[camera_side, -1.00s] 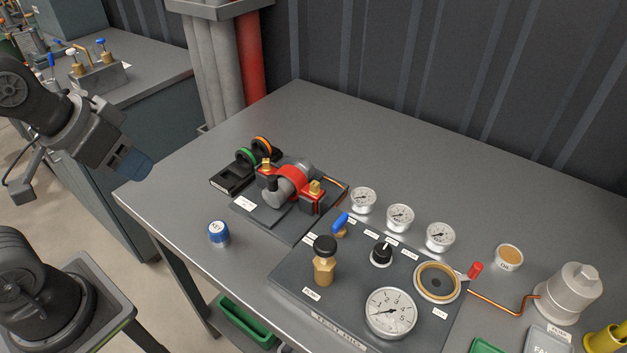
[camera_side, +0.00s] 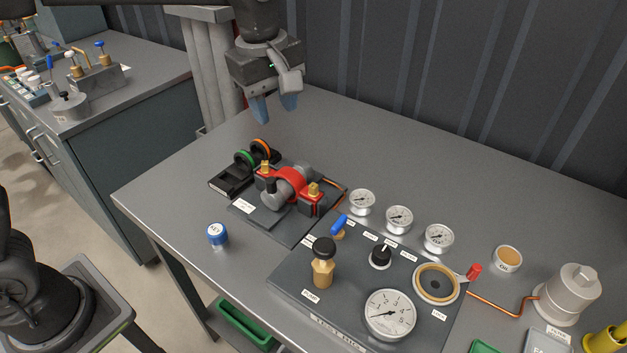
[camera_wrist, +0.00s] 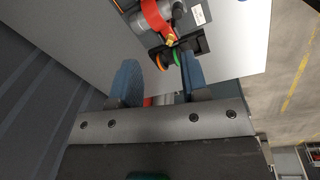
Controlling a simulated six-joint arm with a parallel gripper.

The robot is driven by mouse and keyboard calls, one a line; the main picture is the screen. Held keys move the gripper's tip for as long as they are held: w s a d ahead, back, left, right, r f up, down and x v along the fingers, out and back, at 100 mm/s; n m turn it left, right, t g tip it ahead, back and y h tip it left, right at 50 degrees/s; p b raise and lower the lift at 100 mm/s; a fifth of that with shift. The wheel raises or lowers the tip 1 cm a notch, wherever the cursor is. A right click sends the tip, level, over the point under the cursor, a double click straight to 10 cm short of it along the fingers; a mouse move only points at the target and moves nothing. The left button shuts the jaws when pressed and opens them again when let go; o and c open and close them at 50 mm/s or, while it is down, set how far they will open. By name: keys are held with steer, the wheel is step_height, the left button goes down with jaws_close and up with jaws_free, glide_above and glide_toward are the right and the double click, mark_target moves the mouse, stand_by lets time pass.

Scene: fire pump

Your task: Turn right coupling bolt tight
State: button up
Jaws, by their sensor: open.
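The red coupling (camera_side: 290,181) sits on a dark plate on the grey bench, clamped around a grey pipe body. A brass bolt (camera_side: 314,189) stands on its right end and another brass bolt (camera_side: 265,168) on its left end. My gripper (camera_side: 273,108) hangs above the bench behind the coupling, blue fingers pointing down, apart and empty. In the wrist view my gripper (camera_wrist: 158,80) also shows its two fingers spread wide. The red coupling (camera_wrist: 157,18) is at the top there, beyond the fingertips; one brass bolt (camera_wrist: 171,40) shows, and the other cannot be made out.
A holder with a green ring (camera_side: 243,160) and an orange ring (camera_side: 260,147) stands left of the coupling. A blue-capped SET jar (camera_side: 217,235) is in front. The test panel (camera_side: 290,277) with gauges and a brass pump (camera_side: 323,262) lies right. The back of the bench is clear.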

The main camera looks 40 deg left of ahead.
mark_target(314, 185)
steer(key=w+d+f+n+g, duration=0.1)
steer(key=w+d+f+n, duration=0.3)
steer(key=w, duration=0.1)
steer(key=f, duration=1.3)
steer(key=shift+s+d+f, duration=0.15)
steer(key=shift+s+f, duration=0.05)
steer(key=shift+f, duration=0.15)
jaws_close()
